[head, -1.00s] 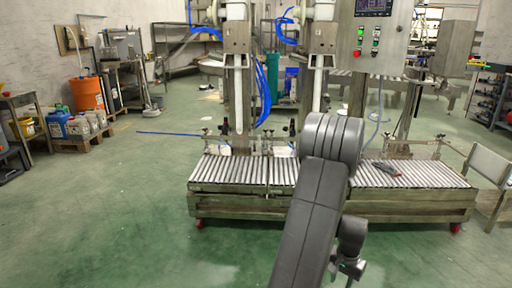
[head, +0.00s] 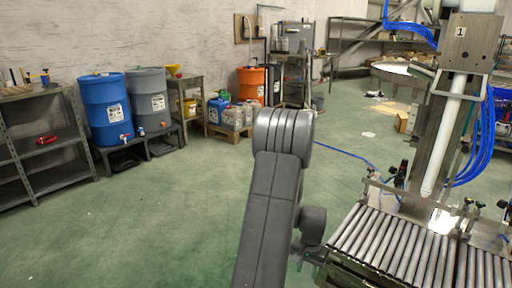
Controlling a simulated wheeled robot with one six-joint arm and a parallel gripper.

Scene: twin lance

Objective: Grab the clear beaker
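I cannot pick out the clear beaker for certain. Small clear vessels (head: 281,45) stand on the metal table at the back, beside a grey box, too small to tell apart. My grey arm rises in the middle of the head view. Only a small part of my gripper (head: 301,258) shows low beside the arm, left of the roller conveyor. Its fingers are too hidden to tell whether it is open or shut, and I see nothing held.
A roller conveyor (head: 405,245) with a filling column fills the right. Blue (head: 106,110) and grey (head: 149,98) drums stand on low stands at left, next to a grey shelf (head: 42,145). Jugs (head: 232,117) sit on a pallet. The green floor between is clear.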

